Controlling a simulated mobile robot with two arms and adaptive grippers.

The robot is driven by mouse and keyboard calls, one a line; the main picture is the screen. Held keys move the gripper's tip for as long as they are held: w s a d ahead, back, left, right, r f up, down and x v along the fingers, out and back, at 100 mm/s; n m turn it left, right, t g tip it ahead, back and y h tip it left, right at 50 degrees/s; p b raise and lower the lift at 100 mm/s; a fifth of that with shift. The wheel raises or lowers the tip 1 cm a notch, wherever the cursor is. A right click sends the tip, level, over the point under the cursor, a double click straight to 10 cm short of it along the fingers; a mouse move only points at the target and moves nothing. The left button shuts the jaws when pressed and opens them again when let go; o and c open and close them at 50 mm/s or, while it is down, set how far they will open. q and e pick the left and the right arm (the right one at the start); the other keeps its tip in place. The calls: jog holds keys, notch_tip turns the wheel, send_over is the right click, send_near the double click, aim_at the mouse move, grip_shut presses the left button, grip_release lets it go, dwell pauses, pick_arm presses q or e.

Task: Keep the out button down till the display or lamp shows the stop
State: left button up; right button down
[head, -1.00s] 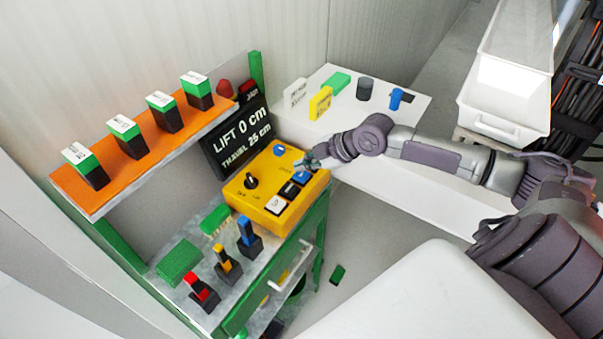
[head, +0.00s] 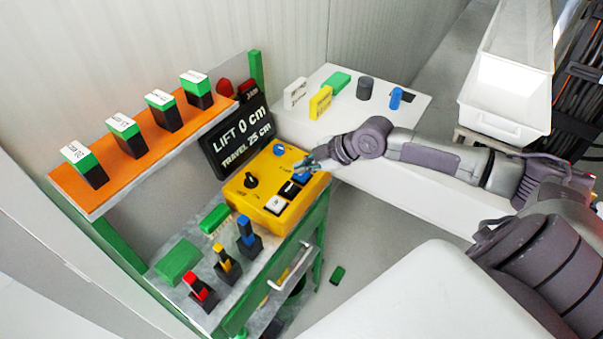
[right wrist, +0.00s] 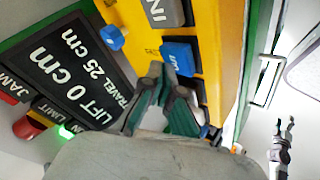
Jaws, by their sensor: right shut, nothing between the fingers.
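The yellow control box (head: 246,197) carries a row of white, black and blue buttons. The blue button (head: 303,177) is at my right gripper (head: 304,166). In the right wrist view the blue button (right wrist: 180,57) has a white label I cannot read surely. My right gripper (right wrist: 165,82) is shut and empty, its tips close at the blue button; I cannot tell whether they touch or press it. The display (head: 241,136) reads LIFT 0 cm and TRAVEL 25 cm. In the right wrist view my left gripper (right wrist: 284,128) is small, far off and looks open.
A blue knob (head: 279,150) and a black rotary switch (head: 250,181) also sit on the box. Several coloured levers (head: 227,263) stand in front. A white table (head: 408,108) with small blocks lies behind my right arm.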

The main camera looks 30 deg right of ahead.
aim_at(304, 175)
jog(key=shift+f+b, duration=0.3)
jog(key=shift+f, duration=0.3)
dwell(0.7)
jog(key=shift+r, duration=0.15)
dwell(4.5)
jog(key=shift+r+p, duration=0.85)
notch_tip(304, 175, up, 5)
jog(key=p, duration=0.4)
jog(key=shift+r, duration=0.1)
dwell(0.3)
